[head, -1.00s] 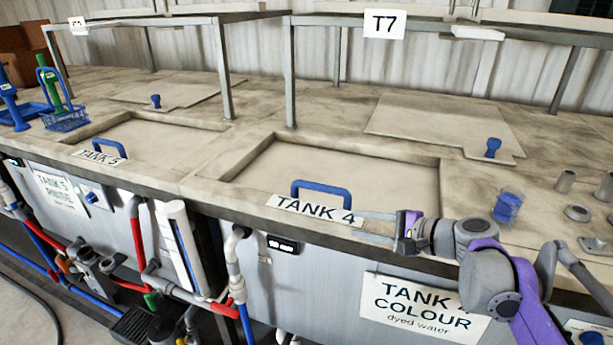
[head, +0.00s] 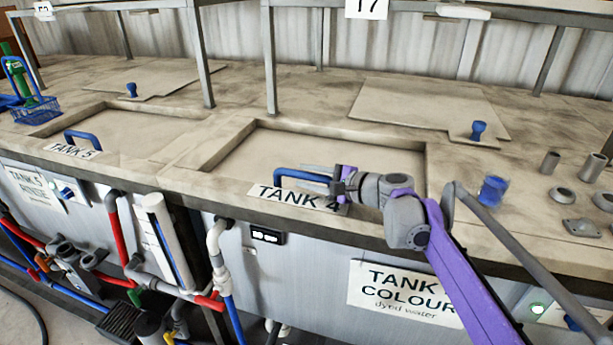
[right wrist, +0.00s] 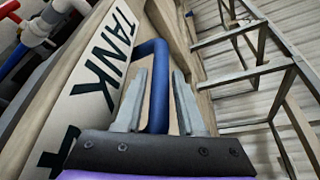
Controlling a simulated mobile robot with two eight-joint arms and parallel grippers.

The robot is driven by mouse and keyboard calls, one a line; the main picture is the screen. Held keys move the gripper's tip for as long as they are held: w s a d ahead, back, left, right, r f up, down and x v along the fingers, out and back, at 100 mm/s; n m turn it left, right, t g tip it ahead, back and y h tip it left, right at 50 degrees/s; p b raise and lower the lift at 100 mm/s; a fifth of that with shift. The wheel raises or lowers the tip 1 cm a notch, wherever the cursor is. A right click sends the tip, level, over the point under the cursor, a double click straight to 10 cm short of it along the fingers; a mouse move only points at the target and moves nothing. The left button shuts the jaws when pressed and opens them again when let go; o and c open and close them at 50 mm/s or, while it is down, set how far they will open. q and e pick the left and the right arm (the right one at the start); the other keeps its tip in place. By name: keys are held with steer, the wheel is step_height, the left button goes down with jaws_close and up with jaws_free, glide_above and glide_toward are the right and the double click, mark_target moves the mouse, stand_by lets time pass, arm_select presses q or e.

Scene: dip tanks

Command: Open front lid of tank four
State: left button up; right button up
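The front lid of tank four (head: 320,152) is a flat, pale panel lying shut in its recess in the worktop. Its blue handle (head: 282,176) stands at the front edge behind the TANK 4 label (head: 275,194). My right gripper (head: 307,178) is at the right end of the handle, partly hiding it and the label. In the right wrist view its two grey fingers (right wrist: 160,80) are apart, with the blue handle (right wrist: 158,100) showing between them. The fingers are not closed on it. My left gripper is not in view.
Tank five's lid (head: 130,130) with its own blue handle (head: 82,138) is to the left. A rear panel with a blue knob (head: 478,130) lies behind. A blue cup (head: 493,190) and several grey fittings stand at right. Metal frame posts (head: 270,75) rise behind the lid.

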steer(key=shift+w+a, duration=0.15)
steer(key=shift+a, duration=0.05)
jaws_close()
steer(key=shift+f, duration=0.1)
stand_by(1.3)
